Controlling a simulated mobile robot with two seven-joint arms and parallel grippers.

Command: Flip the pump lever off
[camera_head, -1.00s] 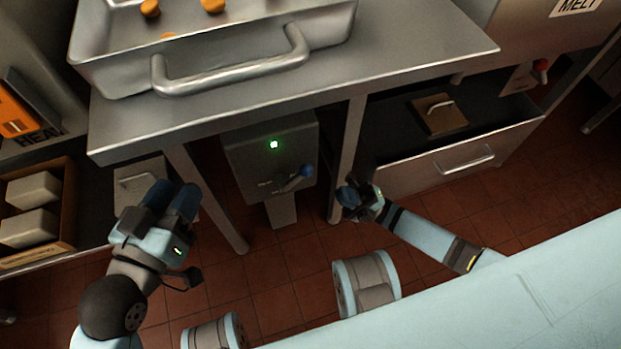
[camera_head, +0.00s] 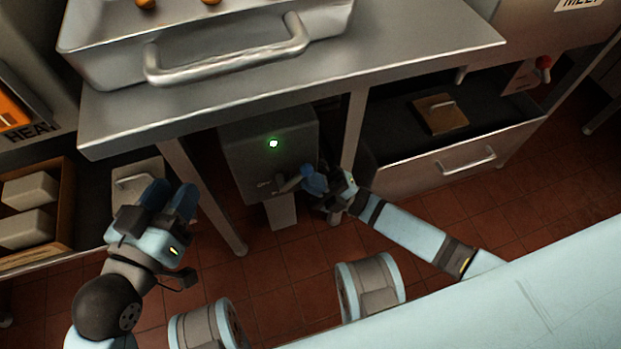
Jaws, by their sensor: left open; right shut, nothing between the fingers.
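The pump box (camera_head: 268,150) is a grey metal housing under the steel table, with a lit green light (camera_head: 273,143) on its front. Its lever (camera_head: 290,184) sticks out low on the front, toward the right. My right gripper (camera_head: 314,180) is shut and empty at the lever's end, just right of the box. Its blue fingers overlap the lever's tip, so I cannot tell whether they touch it. My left gripper (camera_head: 167,196) is open and empty at the left, in front of a small grey box, well apart from the lever.
The steel table (camera_head: 300,95) overhangs the pump box, and its leg (camera_head: 352,130) stands close to my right gripper. An open drawer (camera_head: 455,155) holding a brown block (camera_head: 440,114) is at the right. A carton (camera_head: 62,215) of pale blocks is at the left.

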